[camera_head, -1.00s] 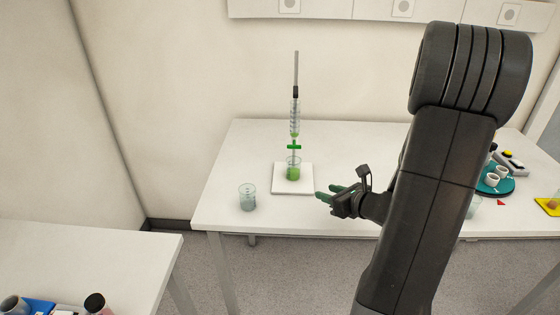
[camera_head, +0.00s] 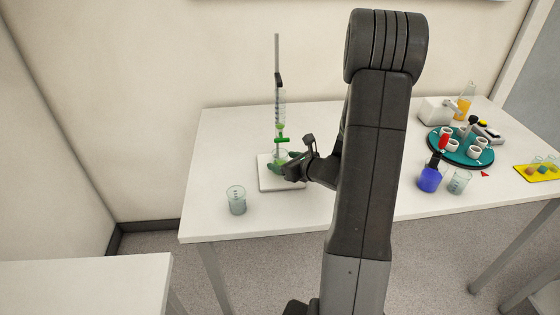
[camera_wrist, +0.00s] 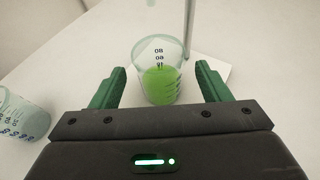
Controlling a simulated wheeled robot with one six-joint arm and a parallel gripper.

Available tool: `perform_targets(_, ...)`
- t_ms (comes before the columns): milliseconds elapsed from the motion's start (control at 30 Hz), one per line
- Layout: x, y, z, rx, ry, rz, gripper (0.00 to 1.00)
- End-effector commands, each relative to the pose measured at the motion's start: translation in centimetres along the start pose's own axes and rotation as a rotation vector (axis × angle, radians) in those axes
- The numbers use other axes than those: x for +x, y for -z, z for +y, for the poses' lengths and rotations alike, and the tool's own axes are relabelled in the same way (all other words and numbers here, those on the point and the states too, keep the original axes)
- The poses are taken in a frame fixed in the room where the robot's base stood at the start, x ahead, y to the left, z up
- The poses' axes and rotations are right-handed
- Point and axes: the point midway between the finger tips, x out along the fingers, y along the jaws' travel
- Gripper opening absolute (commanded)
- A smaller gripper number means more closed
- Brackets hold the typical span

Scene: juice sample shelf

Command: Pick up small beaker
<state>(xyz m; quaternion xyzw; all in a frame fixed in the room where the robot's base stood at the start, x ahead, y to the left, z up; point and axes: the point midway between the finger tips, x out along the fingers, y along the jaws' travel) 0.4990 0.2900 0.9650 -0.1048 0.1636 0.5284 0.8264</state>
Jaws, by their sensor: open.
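The small beaker (camera_wrist: 160,83) holds green liquid and stands upright on the white base plate of the burette stand. In the wrist view it sits between the open green fingers of my gripper (camera_wrist: 161,90), with a gap on each side. In the head view the beaker (camera_head: 281,155) is partly hidden by my gripper (camera_head: 287,167), which reaches in from the right at plate height. The burette (camera_head: 281,113) hangs above the beaker on its rod, with a green valve.
A second beaker with clear contents (camera_head: 236,200) stands left of the plate (camera_head: 267,184); it also shows at the left edge of the wrist view (camera_wrist: 20,117). To the right are a blue container (camera_head: 429,180), another beaker (camera_head: 459,182) and a teal round tray (camera_head: 440,148).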

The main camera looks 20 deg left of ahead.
Motion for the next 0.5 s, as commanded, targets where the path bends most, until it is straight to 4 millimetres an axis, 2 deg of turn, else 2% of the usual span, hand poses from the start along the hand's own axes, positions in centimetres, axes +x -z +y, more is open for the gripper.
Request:
perform_targets(300,3.7,0.2,0.1,0.0,-0.002,0.001,0.7)
perform_targets(500,4.4,0.3,0.1,0.0,-0.001,0.0,0.7)
